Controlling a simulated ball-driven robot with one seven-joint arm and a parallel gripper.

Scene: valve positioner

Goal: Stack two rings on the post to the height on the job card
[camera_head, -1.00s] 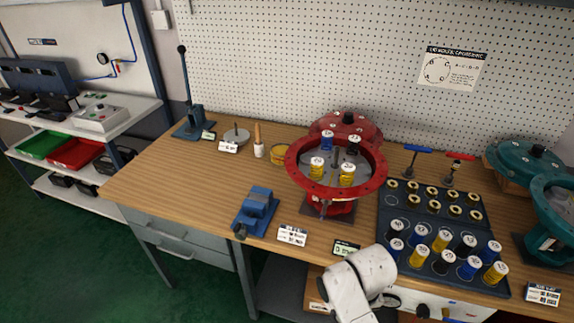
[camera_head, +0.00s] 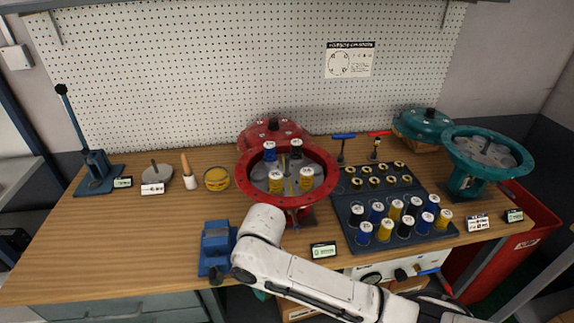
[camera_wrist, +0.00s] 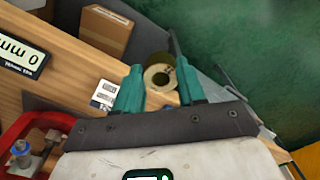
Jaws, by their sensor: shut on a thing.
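My gripper (camera_wrist: 160,90) shows in the wrist view with two teal fingertips, shut on an olive-yellow ring (camera_wrist: 158,76) with an open centre. In the head view the arm crosses the front of the bench, and I do not see the gripper. A thin upright post (camera_head: 154,164) stands on a round grey base at the back left of the bench. I see no ring on it. Several brass rings sit in the rear rows of the dark tray (camera_head: 427,182). I cannot tell which card is the job card; their text is too small.
A red valve housing (camera_head: 331,162) carries several spring canisters at the middle. A blue clamp (camera_head: 216,247), a lever press (camera_head: 96,170) and a yellow tin (camera_head: 216,180) stand to the left. A small display (camera_head: 323,249) is at the front edge.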

